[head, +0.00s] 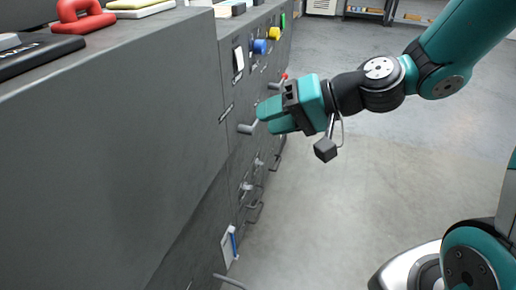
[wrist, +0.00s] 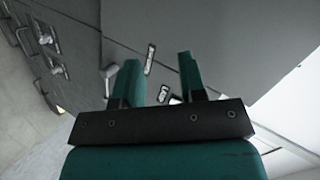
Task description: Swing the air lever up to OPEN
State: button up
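The dark grey panel front (head: 226,100) carries several controls, and their labels are too small to read. A grey lever handle (head: 247,128) sticks out from the panel just left of my gripper (head: 268,115). A second handle with a red end (head: 279,81) sits farther along, partly hidden behind my gripper. I cannot tell for sure which one is the air lever. In the wrist view my gripper (wrist: 158,72) is open, with nothing between its fingers. A grey handle (wrist: 108,73) shows there just outside the left finger, and a small label plate (wrist: 150,59) shows between the fingers.
A white rocker switch (head: 238,60), a blue knob (head: 259,46) and a yellow knob (head: 274,36) sit higher on the panel. A handle (head: 229,281) juts out low down. A red object (head: 82,17) lies on the top.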

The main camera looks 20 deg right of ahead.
jog(key=w+d+f+m+t+h+b, duration=0.3)
jog(key=w+d+f+m+t+b, duration=0.6)
jog(key=d+f, duration=0.35)
jog(key=shift+m+g, duration=0.3)
jog(key=shift+g, duration=0.2)
jog(key=x, duration=0.5)
jog(key=p+x, duration=0.1)
jog(key=x, duration=1)
jog(key=shift+a+f, duration=0.4)
jog(key=shift+a, duration=0.05)
jog(key=shift+c, duration=0.5)
grip_shut()
jog(key=shift+d, duration=0.1)
